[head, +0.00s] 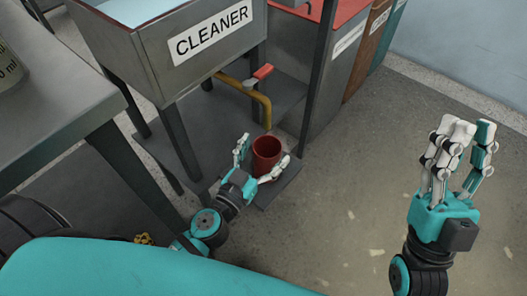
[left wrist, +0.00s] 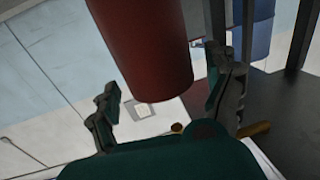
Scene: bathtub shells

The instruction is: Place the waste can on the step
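The waste can (head: 267,152) is a dark red, open-topped cylinder. In the head view it appears at the front corner of the low dark grey step (head: 278,189), below the yellow pipe. My left gripper (head: 263,156) is open, with its fingers on either side of the can. In the left wrist view, the can (left wrist: 150,45) fills the upper middle, and gaps show between it and the fingers of my left gripper (left wrist: 168,100). Contact between the can's base and the step is hard to tell. My right gripper (head: 464,132) is raised at the right, fingers apart and empty.
A grey tank labelled CLEANER (head: 215,32) stands on legs behind the can. A yellow pipe (head: 258,100) with a red-handled valve hangs near the can. A grey table (head: 50,105) is at the left. Open floor (head: 345,190) lies to the right.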

